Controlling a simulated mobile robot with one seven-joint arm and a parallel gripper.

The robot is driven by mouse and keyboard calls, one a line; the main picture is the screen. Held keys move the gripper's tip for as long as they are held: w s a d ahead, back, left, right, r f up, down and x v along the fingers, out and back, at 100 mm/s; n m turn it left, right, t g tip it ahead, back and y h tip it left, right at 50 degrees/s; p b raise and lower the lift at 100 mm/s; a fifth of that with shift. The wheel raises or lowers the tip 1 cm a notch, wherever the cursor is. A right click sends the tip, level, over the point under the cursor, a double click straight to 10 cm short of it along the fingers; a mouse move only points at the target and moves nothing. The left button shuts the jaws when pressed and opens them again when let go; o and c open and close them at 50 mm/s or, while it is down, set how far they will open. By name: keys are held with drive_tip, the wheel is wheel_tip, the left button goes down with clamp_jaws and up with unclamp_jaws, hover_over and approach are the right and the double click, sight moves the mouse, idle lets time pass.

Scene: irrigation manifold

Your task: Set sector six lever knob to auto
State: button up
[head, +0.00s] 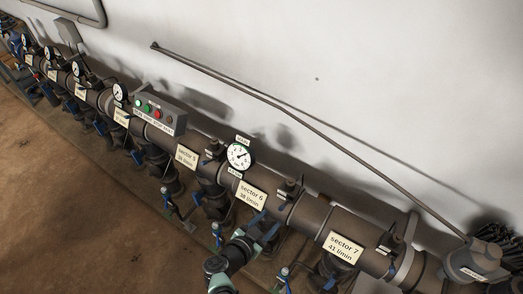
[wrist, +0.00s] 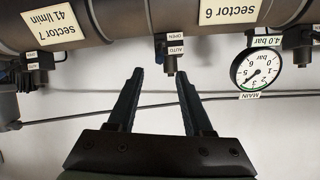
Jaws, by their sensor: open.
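The sector 6 label (head: 250,195) is on the dark pipe in the head view. A small dark knob unit (head: 289,188) stands on the pipe just right of it. The wrist view is upside down; there the knob unit (wrist: 169,58) hangs below the pipe, beside small OPEN and AUTO tags (wrist: 176,43). Which tag the knob points to I cannot tell. My gripper (wrist: 160,76) is open and empty, its two dark fingers pointing at the knob with a gap before it. In the head view my arm reaches in below the sector 6 label.
A round MAIN pressure gauge (head: 239,156) is left of the knob; it also shows in the wrist view (wrist: 257,69). The sector 7 label (head: 342,247) and its knob unit (head: 394,239) are to the right. A thin rod (head: 300,118) runs along the white wall behind.

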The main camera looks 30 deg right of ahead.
drive_tip(key=shift+p+v, duration=0.6)
drive_tip(key=shift+v, duration=1.25)
